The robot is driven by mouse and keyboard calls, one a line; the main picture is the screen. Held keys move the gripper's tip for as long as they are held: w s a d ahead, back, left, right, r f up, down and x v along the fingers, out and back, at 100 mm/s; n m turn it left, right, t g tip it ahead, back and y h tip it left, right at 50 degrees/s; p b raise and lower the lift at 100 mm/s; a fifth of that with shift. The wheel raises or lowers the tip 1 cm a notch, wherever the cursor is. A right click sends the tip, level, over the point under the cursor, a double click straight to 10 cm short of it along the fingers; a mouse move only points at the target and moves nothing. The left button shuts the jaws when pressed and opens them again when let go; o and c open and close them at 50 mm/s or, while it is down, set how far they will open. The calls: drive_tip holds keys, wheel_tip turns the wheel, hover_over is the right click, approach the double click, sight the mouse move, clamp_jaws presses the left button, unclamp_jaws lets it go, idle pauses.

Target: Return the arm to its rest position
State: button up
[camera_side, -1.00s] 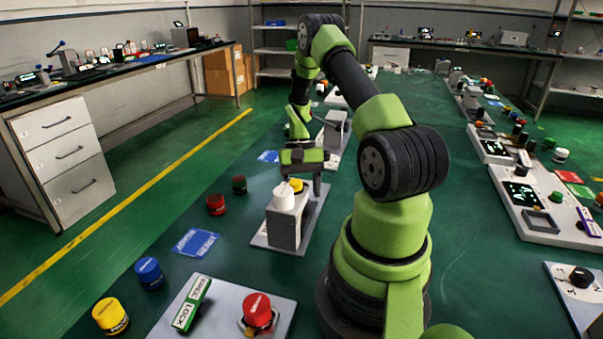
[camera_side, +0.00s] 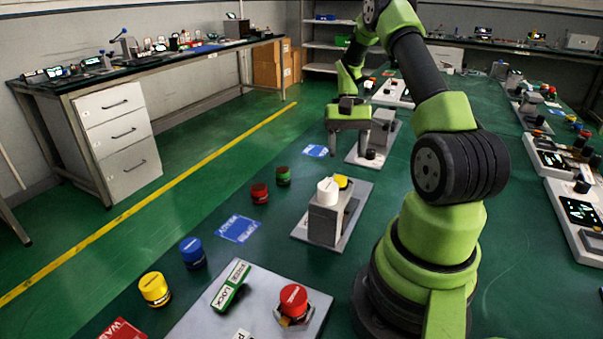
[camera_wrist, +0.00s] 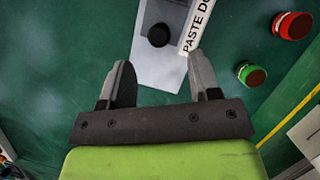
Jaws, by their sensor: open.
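My gripper (camera_side: 349,150) hangs above the green table, fingers down, beyond the near grey block device. It is open, with nothing visible between its fingers. In the wrist view my gripper (camera_wrist: 160,72) shows two spread dark fingers with a clear gap. The near device is a grey block (camera_side: 324,226) with a white cap (camera_side: 327,191) and a yellow part (camera_side: 341,182) behind it, standing on a grey plate. My gripper is apart from it. A farther grey device (camera_side: 382,130) stands just right of my gripper in the side view.
Red (camera_side: 260,193) and green (camera_side: 283,176) buttons stand left of the near device. The wrist view shows a grey panel (camera_wrist: 165,72) with a black knob (camera_wrist: 158,35) beyond my fingertips. A red button (camera_side: 293,301) sits on the front plate. Panels line the right side.

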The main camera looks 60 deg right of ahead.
drive_tip(key=w+a+r+n+t+h, duration=0.3)
drive_tip(key=w+a+r+n, duration=0.1)
drive_tip(key=a+r, duration=1.05)
drive_tip(key=s+a+r+n+t, duration=0.2)
drive_tip(key=s+a+t, duration=0.1)
drive_tip(key=a, duration=0.3)
drive_tip(key=s+a+r+n+t, duration=0.2)
drive_tip(key=s+a+r+t, duration=0.1)
drive_tip(key=s+a, duration=0.3)
drive_tip(key=shift+a+n+y, duration=0.4)
drive_tip(key=shift+a, duration=0.2)
idle(0.4)
